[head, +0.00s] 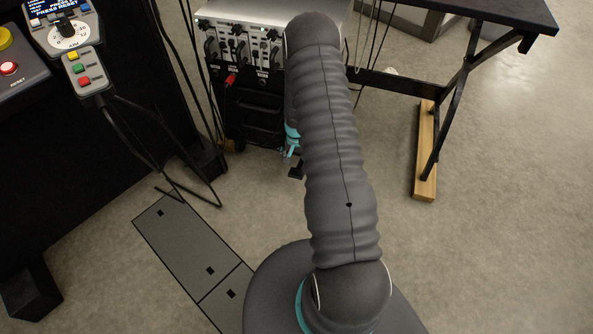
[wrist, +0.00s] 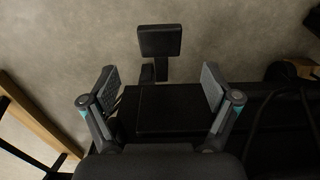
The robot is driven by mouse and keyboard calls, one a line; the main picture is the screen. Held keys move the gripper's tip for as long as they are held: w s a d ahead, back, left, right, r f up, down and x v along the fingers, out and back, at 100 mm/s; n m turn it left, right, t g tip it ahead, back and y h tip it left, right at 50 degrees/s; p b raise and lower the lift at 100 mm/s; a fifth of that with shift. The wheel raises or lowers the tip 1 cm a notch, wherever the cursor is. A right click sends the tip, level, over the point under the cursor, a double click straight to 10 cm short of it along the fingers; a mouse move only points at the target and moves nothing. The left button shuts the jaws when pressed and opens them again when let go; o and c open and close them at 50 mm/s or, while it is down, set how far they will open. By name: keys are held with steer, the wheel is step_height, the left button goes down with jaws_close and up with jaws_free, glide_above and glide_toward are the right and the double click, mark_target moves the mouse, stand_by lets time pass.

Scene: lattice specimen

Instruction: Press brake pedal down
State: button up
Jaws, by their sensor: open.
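The brake pedal (wrist: 160,41) is a dark, flat, nearly square pad on a short stem in the wrist view. It joins a black housing (wrist: 175,108) below it in the picture. My gripper (wrist: 158,76) is open and empty, one finger on each side of the housing. The pad lies beyond the fingertips and between their lines, and looks apart from them. In the head view, my gripper (head: 289,154) is mostly hidden behind my arm. A small dark pad, likely the pedal (head: 297,173), shows just below it, close to the floor.
A silver-topped unit with switches (head: 245,40) stands behind my gripper. A control panel (head: 70,30) with a button pendant (head: 84,72) is at upper left, with hanging cables. A table leg on a wooden foot (head: 425,155) stands at right. Floor at far right is clear.

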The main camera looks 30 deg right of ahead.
mark_target(297, 172)
step_height(297, 172, down, 7)
steer(key=shift+f, duration=0.1)
stand_by(0.4)
